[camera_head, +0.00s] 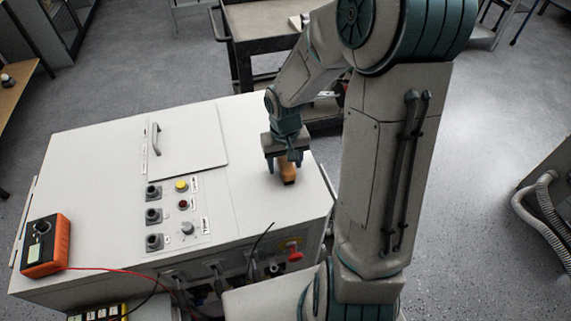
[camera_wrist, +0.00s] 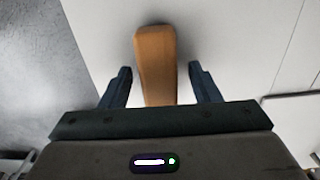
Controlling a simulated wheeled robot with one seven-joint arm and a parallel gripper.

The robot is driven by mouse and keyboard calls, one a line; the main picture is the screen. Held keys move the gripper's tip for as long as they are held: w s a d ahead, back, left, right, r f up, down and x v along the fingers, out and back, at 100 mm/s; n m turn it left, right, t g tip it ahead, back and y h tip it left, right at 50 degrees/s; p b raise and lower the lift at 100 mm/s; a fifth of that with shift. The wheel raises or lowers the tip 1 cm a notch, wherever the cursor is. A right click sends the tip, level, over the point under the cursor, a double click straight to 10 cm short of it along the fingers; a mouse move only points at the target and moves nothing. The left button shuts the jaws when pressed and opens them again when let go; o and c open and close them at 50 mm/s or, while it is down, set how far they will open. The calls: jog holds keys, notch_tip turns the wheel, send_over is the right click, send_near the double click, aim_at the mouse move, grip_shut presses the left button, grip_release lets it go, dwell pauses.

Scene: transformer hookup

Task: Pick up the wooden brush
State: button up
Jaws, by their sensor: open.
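The wooden brush (camera_head: 289,174) sits on the white cabinet top near its right end. In the wrist view its orange-brown wooden body (camera_wrist: 156,62) lies between my two fingers, with clear gaps on both sides. My gripper (camera_head: 284,160) is open and points down over the brush. The wrist view also shows my gripper (camera_wrist: 160,80) with both dark fingertips apart from the wood. The near end of the brush is hidden by the gripper body in the wrist view.
The white cabinet (camera_head: 95,165) carries a hatch with a handle (camera_head: 155,139), buttons and an orange meter (camera_head: 46,246). A red knob (camera_head: 295,256) and cables show on its front. A dark cart (camera_head: 270,50) stands behind. Open floor (camera_head: 480,130) lies to the right.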

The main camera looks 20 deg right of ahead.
jog(key=c, duration=1.1)
jog(key=shift+r, duration=0.6)
jog(key=r, duration=0.1)
jog(key=d+r, duration=0.1)
jog(key=r, duration=0.1)
jog(key=shift+w+d+r, duration=0.15)
jog(key=shift+w+r, duration=0.1)
jog(key=shift+r, duration=0.05)
jog(key=w+d+r, duration=0.1)
jog(key=d+r, duration=0.1)
jog(key=d, duration=0.1)
jog(key=w+d+r, duration=0.1)
jog(key=d+r, duration=0.1)
jog(key=d, duration=0.1)
jog(key=w+d+r, duration=0.1)
jog(key=d+r, duration=0.1)
jog(key=d, duration=0.1)
jog(key=shift+w+d, duration=0.2)
jog(key=shift+d, duration=0.2)
jog(key=shift+o, duration=0.6)
